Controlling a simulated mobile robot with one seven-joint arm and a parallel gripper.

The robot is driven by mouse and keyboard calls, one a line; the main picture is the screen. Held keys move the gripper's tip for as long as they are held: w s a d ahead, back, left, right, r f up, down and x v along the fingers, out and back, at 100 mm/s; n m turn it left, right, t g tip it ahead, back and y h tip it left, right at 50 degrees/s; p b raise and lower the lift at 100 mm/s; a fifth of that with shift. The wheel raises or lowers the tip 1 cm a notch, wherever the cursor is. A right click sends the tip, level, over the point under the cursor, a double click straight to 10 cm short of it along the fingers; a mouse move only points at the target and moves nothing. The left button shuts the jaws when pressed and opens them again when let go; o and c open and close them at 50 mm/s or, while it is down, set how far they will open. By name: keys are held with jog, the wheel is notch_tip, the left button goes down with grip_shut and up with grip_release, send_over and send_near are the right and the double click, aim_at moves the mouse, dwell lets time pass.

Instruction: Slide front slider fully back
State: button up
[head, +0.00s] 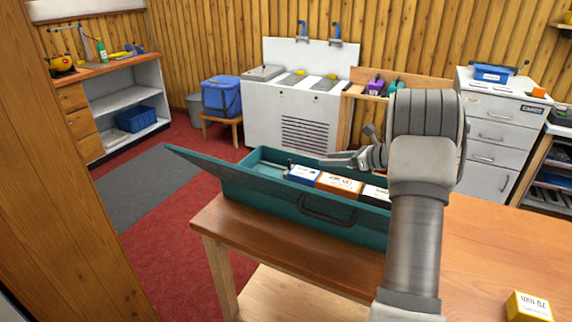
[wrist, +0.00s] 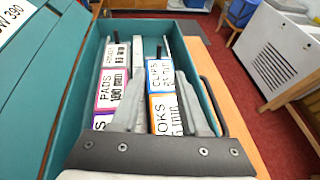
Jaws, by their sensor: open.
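A teal case (head: 255,190) stands open on the wooden bench, with a row of labelled cartons along its front. A small upright grey piece (head: 289,166) at the left end of this row looks like the front slider. In the wrist view, a thin dark upright piece (wrist: 159,51) shows beyond the CLIPS carton (wrist: 161,76); an orange-edged carton (wrist: 165,115) lies nearer. My gripper (head: 332,160) is over the case in the head view. In the wrist view my open gripper (wrist: 158,90) has its fingers on either side of the front row. Contact cannot be told.
A second row with a PADS carton (wrist: 112,88) lies on the left in the wrist view. The case's raised lid and walls bound the space. A yellow carton (head: 528,306) sits on the bench (head: 480,250) at lower right; the bench between is clear.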

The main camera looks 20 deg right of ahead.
aim_at(289, 161)
jog(key=b+x, duration=0.1)
jog(key=x, duration=1.5)
jog(key=shift+w+a+b, duration=0.15)
jog(key=shift+w+b, duration=0.05)
jog(key=shift+b, duration=0.2)
jog(key=shift+c, duration=0.2)
grip_shut()
dwell(0.3)
